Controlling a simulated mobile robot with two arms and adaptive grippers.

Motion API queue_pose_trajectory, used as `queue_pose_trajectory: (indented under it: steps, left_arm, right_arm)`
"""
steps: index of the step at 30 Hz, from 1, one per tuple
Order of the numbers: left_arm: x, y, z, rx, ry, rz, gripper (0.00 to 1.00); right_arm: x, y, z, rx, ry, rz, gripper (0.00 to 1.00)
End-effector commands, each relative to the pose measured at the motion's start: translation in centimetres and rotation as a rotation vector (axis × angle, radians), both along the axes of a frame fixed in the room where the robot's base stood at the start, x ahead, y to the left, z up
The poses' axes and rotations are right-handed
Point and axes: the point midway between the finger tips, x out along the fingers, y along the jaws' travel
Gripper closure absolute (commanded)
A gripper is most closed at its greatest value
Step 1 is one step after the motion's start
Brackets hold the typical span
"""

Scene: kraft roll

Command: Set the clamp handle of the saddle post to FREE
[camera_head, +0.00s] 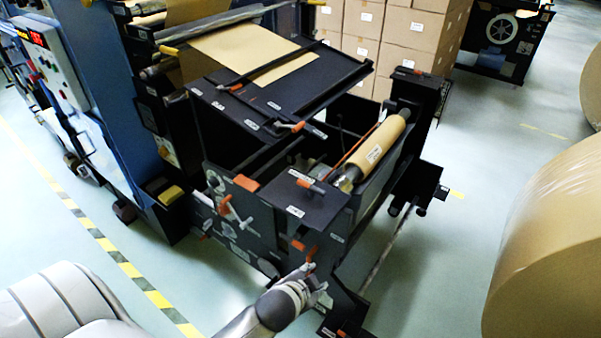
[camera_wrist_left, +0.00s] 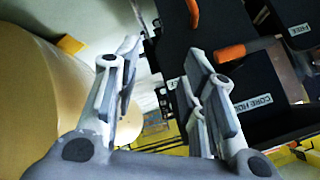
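The black saddle post (camera_head: 325,208) stands at the near end of the roll stand. An orange-gripped handle (camera_head: 312,185) lies on its top between two small labels, too small to read there. In the left wrist view an orange-gripped handle (camera_wrist_left: 240,48) lies on a black surface between a label reading FREE (camera_wrist_left: 300,29) and one reading CORE HOLD (camera_wrist_left: 252,103); it looks like the same handle. My left gripper (camera_head: 320,286), also in the left wrist view (camera_wrist_left: 165,75), is open and empty, low beside the post and apart from that handle. My right gripper is not in view.
Another orange handle (camera_head: 304,248) sits on the post's front, just above my left gripper in the picture. A kraft roll on a shaft (camera_head: 382,145) lies behind the post. A large kraft roll (camera_head: 550,255) stands at the right. Pale floor lies between.

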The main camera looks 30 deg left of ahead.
Motion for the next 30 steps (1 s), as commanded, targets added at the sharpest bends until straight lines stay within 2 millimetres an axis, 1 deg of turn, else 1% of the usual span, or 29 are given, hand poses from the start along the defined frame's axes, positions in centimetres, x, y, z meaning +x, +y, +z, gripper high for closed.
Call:
queue_pose_trajectory:
  steps: [1,3,5,8,11,12,14,15,17,18,19,21,23,24,26,27,29,30]
  left_arm:
    - [0.3,-0.1,2.4,0.005,-0.028,-0.003,0.62]
    - [0.5,-0.1,5.1,0.013,-0.06,-0.006,0.62]
    - [0.5,-0.1,7.2,0.02,-0.085,-0.007,0.62]
    - [4.1,-0.6,12.1,0.12,-0.257,-0.095,0.62]
    - [6.9,-1.5,14.7,0.215,-0.386,-0.179,0.62]
    - [8.0,-1.9,16.2,0.257,-0.447,-0.217,0.62]
    - [9.5,-2.8,18.6,0.33,-0.544,-0.279,0.62]
    - [10.5,-3.5,20.3,0.387,-0.615,-0.326,0.62]
    - [11.9,-4.9,23.2,0.485,-0.732,-0.405,0.62]
    - [12.6,-6.1,25.2,0.559,-0.817,-0.466,0.62]
    - [13.1,-7.0,26.7,0.621,-0.882,-0.514,0.62]
    - [13.6,-9.5,29.9,0.772,-1.03,-0.632,0.62]
    - [13.7,-11.6,32.0,0.906,-1.152,-0.736,0.62]
    - [13.6,-13.0,33.1,0.997,-1.227,-0.806,0.62]
    - [13.1,-15.0,34.3,1.136,-1.335,-0.917,0.62]
    - [12.8,-16.2,34.7,1.232,-1.4,-0.993,0.62]
    - [12.2,-17.7,34.8,1.375,-1.49,-1.114,0.62]
    - [11.8,-18.5,34.6,1.471,-1.541,-1.198,0.62]
  right_arm:
    - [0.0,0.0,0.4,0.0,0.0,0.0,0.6]
    - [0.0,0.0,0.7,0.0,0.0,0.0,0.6]
    - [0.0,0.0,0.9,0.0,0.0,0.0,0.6]
    - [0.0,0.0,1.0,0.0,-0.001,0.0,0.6]
    - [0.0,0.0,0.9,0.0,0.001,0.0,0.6]
    - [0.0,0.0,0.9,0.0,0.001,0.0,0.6]
    - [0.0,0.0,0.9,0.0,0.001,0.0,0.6]
    - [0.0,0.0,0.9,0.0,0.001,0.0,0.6]
    - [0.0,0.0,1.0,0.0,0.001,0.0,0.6]
    - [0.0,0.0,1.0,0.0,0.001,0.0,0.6]
    - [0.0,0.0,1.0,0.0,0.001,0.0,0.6]
    - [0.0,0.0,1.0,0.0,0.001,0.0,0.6]
    - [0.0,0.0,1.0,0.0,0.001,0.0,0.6]
    - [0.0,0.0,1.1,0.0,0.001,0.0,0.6]
    - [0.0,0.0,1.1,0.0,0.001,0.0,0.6]
    - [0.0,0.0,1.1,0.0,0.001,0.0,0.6]
    - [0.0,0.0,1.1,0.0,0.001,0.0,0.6]
    - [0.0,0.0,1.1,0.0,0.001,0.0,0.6]
